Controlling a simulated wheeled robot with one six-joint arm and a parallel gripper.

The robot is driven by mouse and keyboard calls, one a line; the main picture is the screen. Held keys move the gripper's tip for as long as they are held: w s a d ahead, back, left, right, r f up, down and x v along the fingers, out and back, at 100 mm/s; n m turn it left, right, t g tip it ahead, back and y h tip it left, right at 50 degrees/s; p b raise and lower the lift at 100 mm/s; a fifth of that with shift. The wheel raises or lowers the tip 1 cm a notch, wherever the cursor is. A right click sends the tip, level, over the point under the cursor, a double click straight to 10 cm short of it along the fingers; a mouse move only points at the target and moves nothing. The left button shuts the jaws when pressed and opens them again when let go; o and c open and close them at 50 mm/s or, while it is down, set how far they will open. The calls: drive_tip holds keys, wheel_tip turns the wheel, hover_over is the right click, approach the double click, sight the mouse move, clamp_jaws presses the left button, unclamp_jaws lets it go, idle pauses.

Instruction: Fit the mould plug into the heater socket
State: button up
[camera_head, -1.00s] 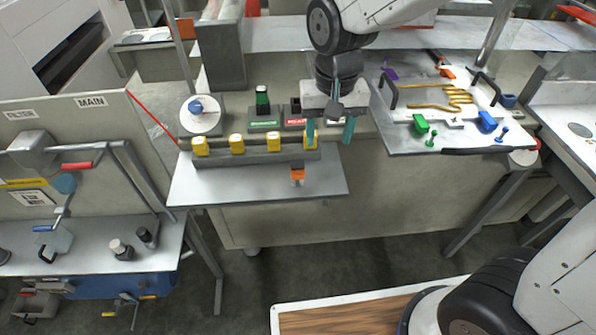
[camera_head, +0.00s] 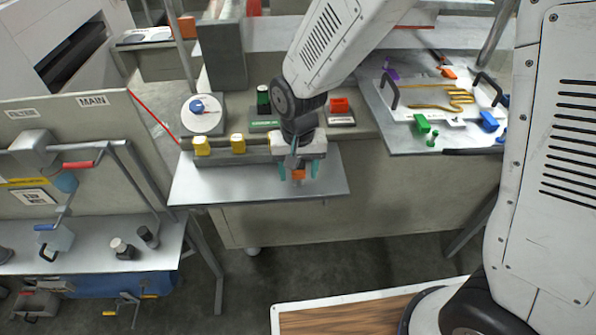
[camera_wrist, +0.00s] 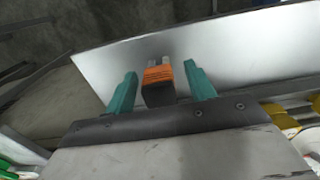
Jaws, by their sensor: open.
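An orange and dark block with pale metal prongs, likely the mould plug (camera_wrist: 159,84), sits on the grey shelf (camera_head: 215,187); its orange part also shows in the head view (camera_head: 298,175). My gripper (camera_wrist: 160,70) is open and low over the shelf, with one teal finger on each side of the plug. Gaps show between the plug and both fingers. In the head view my gripper (camera_head: 298,172) covers most of the plug. I cannot tell for sure which fitting is the heater socket; my arm hides part of the row behind the shelf.
Yellow blocks (camera_head: 238,143) stand in a rail along the shelf's back. Behind it are a green piece (camera_head: 263,100), a red block (camera_head: 339,105) and a blue-knobbed dial (camera_head: 197,106). The shelf's left part is clear.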

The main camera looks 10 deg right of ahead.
drive_tip(key=c, duration=1.1)
drive_tip(key=shift+o, duration=0.2)
drive_tip(key=shift+r, duration=0.1)
